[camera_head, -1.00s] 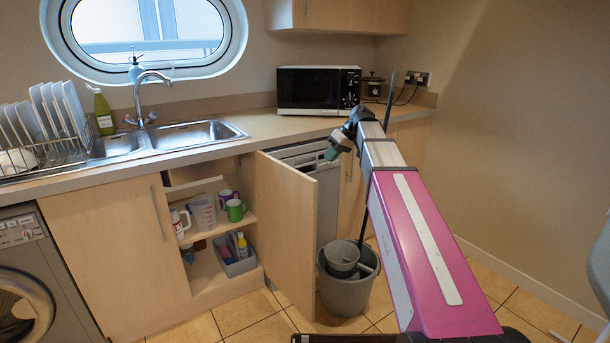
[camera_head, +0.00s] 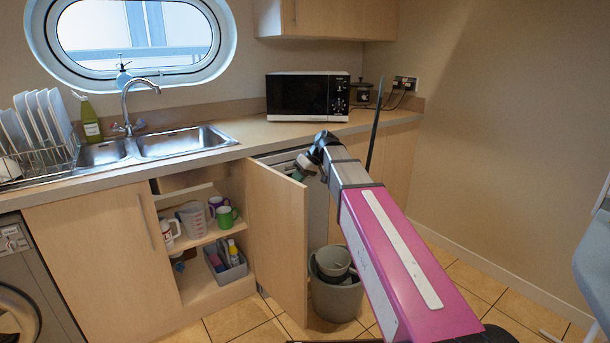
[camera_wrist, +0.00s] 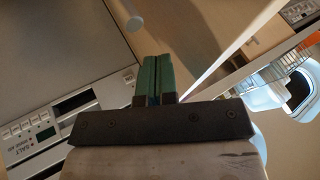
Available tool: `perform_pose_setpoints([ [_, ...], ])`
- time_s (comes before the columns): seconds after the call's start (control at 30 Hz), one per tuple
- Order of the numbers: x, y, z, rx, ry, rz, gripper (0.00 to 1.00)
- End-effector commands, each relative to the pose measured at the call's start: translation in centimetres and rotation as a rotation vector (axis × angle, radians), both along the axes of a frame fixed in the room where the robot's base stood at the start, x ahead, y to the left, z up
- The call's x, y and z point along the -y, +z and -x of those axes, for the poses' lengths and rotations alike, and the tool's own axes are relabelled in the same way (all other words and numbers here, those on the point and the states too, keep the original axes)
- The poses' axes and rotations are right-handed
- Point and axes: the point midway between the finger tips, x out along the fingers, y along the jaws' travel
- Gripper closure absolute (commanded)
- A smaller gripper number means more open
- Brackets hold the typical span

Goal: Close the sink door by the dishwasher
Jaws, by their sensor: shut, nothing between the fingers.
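The sink door (camera_head: 277,236) is a pale wood cabinet door standing wide open beside the dishwasher (camera_head: 318,200). Its cabinet shows mugs and a jug on a shelf (camera_head: 205,238). My gripper (camera_head: 301,172) is shut and empty, close to the door's upper free edge on the dishwasher side. I cannot tell in the head view whether it touches the door. In the wrist view, the green fingers (camera_wrist: 155,75) are together, with the dishwasher's grey front and buttons (camera_wrist: 25,140) at the left and the door's edge (camera_wrist: 215,70) to their right.
A grey bucket (camera_head: 335,295) stands on the floor right of the door, under my arm. The counter (camera_head: 240,140) with sink and microwave (camera_head: 308,97) runs above. A closed cabinet door (camera_head: 105,255) and a washing machine (camera_head: 25,270) are at the left.

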Motion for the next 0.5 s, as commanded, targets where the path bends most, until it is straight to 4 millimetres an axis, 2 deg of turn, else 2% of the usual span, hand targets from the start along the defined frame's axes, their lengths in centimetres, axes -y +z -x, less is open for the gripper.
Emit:
perform_pose_setpoints([
  [0.13,-0.71,0.01,0.63,0.001,0.001,0.0,1.0],
  [0.5,-0.83,0.01,0.69,0.0,0.0,0.0,1.0],
])
